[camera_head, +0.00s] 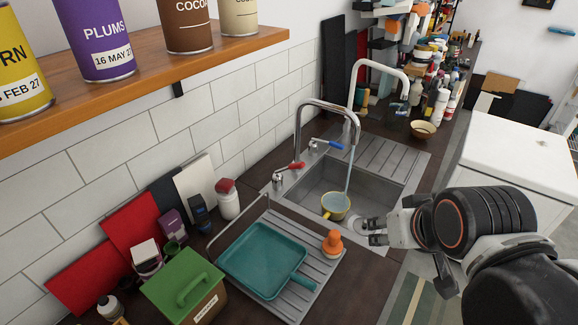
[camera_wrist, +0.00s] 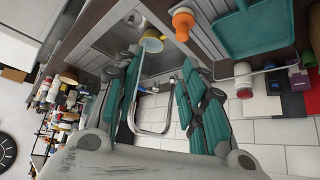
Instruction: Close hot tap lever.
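The hot tap lever (camera_head: 290,167) is red and sits on the left valve of the chrome tap (camera_head: 299,128), pointing right and slightly upward. A blue lever (camera_head: 329,144) sits on the right valve. Water (camera_head: 348,172) runs from the spout into a yellow pan (camera_head: 336,206) in the sink. My gripper (camera_head: 369,231) is at the sink's front right edge, well apart from the red lever. In the wrist view my gripper (camera_wrist: 158,70) has its teal-padded fingers spread with nothing held. The tap arch (camera_wrist: 152,130) shows between them. I cannot make out the red lever there.
A green-lidded box (camera_head: 184,284) stands front left. A shelf (camera_head: 150,68) with cans overhangs the left. A bowl (camera_head: 423,130) and bottles stand beyond the sink. Space above the basin is mostly open.

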